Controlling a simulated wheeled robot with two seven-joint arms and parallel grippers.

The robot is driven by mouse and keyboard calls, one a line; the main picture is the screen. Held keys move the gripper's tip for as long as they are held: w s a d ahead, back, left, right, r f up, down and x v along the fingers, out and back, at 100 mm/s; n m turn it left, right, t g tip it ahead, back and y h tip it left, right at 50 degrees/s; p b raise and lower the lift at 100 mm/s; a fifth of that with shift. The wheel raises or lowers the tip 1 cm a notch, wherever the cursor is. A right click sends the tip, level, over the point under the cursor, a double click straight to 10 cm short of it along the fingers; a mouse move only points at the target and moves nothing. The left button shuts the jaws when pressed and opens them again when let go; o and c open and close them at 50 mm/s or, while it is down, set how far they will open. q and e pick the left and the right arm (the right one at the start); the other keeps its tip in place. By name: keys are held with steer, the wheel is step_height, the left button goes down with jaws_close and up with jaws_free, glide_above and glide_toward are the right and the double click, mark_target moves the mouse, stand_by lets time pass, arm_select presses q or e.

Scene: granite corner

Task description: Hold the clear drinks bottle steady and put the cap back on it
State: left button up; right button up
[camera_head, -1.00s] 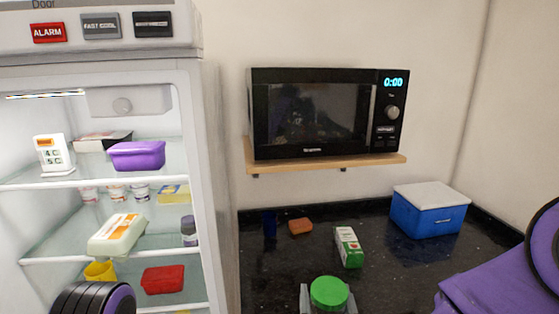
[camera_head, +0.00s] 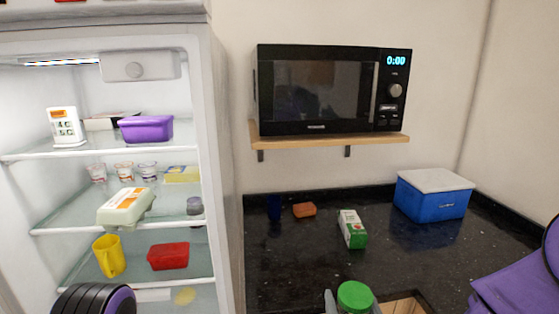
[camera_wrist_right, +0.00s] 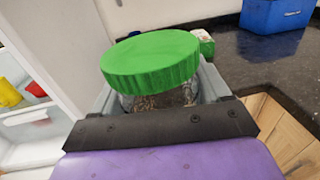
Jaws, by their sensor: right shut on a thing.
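My right gripper (camera_head: 351,305) is at the bottom of the head view, shut on a clear jar with a wide green lid (camera_head: 355,296). In the right wrist view the lid (camera_wrist_right: 152,63) sits on top of the jar (camera_wrist_right: 160,98), which has brownish contents and stands between the grey fingers. The lid looks seated and slightly tilted with the view. The jar's lower part is hidden by the gripper. I see no clear drinks bottle and no loose cap in these frames. My left gripper is out of view.
The dark counter (camera_head: 300,260) holds a green-and-white carton (camera_head: 352,229), an orange sponge-like block (camera_head: 304,210), a dark blue item (camera_head: 274,206) and a blue cooler (camera_head: 432,200). The open fridge (camera_head: 225,170) is at left. A microwave shelf (camera_head: 330,140) overhangs the counter. Wooden cabinet fronts (camera_wrist_right: 287,135) lie below.

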steer(key=d+f+b, duration=0.2)
steer(key=f+b, duration=0.1)
steer(key=f, duration=0.4)
steer(key=s+d+f+b, duration=0.1)
steer(key=d+f+b, duration=0.1)
steer(key=f, duration=0.6)
steer(key=shift+d+b, duration=0.3)
steer(key=shift+b, duration=0.6)
steer(key=shift+f, duration=0.15)
